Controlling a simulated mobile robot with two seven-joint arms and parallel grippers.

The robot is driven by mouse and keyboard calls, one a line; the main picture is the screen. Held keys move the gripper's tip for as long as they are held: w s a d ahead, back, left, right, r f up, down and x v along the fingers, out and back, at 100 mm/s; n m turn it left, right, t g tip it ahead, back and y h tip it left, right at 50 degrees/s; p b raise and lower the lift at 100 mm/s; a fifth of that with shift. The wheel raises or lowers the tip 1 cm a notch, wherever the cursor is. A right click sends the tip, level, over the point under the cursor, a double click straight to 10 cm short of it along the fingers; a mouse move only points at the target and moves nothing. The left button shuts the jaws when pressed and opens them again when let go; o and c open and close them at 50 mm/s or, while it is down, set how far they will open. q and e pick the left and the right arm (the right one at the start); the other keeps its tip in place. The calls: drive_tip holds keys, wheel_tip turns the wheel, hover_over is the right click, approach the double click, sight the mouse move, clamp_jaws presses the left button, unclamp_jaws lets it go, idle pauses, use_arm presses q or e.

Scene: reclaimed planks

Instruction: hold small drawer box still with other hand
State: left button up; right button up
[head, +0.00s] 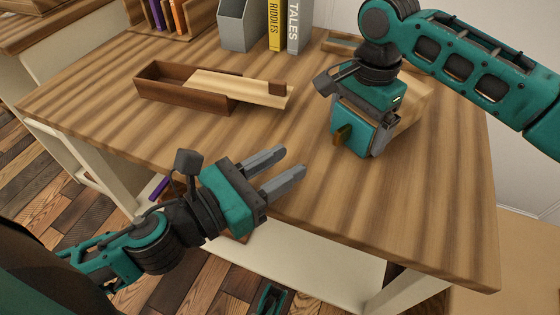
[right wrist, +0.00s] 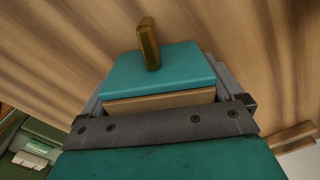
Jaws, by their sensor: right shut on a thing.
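The small drawer box stands on the table, its pale wood side (head: 412,104) showing behind my right gripper in the head view. Its teal front and brass handle (head: 343,135) face the near side of the table. In the right wrist view the teal face (right wrist: 160,75) and the handle (right wrist: 149,43) lie between the fingers. My right gripper (head: 365,128) is shut on the box from above and hides much of it. My left gripper (head: 291,162) is open and empty over the table's near edge, left of the box and apart from it.
A brown wooden box (head: 158,93) with a pale lid slid partly out lies on the left of the table (head: 440,210). A grey file holder (head: 240,25) and books (head: 274,22) stand at the back. The table's right front is clear.

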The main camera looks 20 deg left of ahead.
drive_tip(key=o, duration=0.9)
wheel_tip(320, 180, up, 7)
drive_tip(key=p, duration=1)
drive_tip(key=shift+r, duration=0.1)
use_arm(q)
wheel_tip(320, 180, up, 10)
drive_tip(key=shift+r, duration=0.2)
